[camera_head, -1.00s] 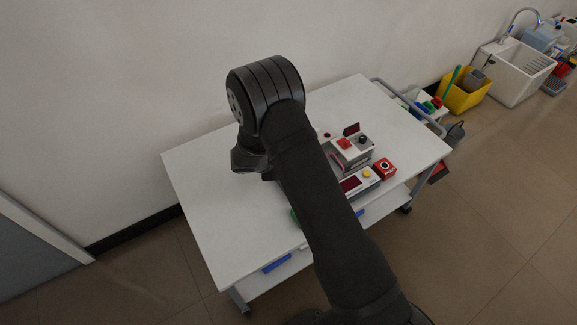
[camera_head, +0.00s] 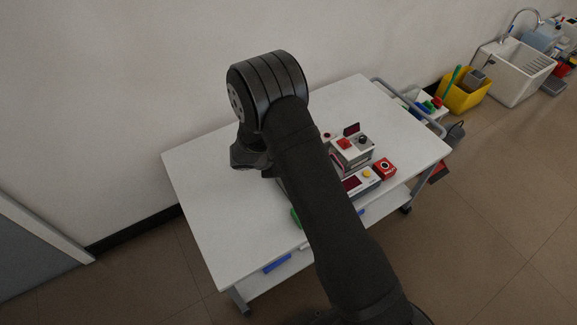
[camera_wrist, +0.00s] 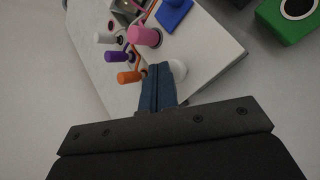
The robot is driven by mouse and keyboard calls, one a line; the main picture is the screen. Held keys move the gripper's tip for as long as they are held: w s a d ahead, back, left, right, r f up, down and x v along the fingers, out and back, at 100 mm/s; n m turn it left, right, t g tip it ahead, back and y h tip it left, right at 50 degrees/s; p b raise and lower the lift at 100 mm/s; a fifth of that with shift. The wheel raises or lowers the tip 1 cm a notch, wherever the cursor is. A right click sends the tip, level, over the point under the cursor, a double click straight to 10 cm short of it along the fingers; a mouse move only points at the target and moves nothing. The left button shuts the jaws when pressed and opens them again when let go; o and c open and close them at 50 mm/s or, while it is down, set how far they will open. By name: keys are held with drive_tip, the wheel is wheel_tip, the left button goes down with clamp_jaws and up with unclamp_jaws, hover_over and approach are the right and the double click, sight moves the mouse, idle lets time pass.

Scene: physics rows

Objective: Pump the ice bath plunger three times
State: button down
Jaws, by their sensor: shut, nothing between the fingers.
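In the wrist view my gripper (camera_wrist: 158,80) is shut and empty, its two dark blue fingers pressed together. Several coloured knobs lie past the fingertips: a pink one (camera_wrist: 146,36), a purple one (camera_wrist: 117,57), an orange one (camera_wrist: 130,77) and a white one (camera_wrist: 104,38). A rounded white piece (camera_wrist: 179,70) shows just right of the fingertips. I cannot tell which of these is the ice bath plunger, nor whether the fingers touch anything. In the head view my arm hides the gripper and these knobs.
The white table (camera_head: 215,210) has clear room at its left. Devices with buttons, including a red-and-grey box (camera_head: 352,150) and a red button box (camera_head: 385,168), stand at its right. In the wrist view a blue block (camera_wrist: 174,12) and a green box (camera_wrist: 288,20) lie at the top.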

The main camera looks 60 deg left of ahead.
drive_tip(key=shift+r, duration=0.6)
drive_tip(key=shift+r, duration=2.5)
idle(0.6)
wheel_tip(320, 180, up, 4)
drive_tip(key=shift+f, duration=0.1)
drive_tip(key=shift+f, duration=0.1)
drive_tip(key=shift+f, duration=4.35)
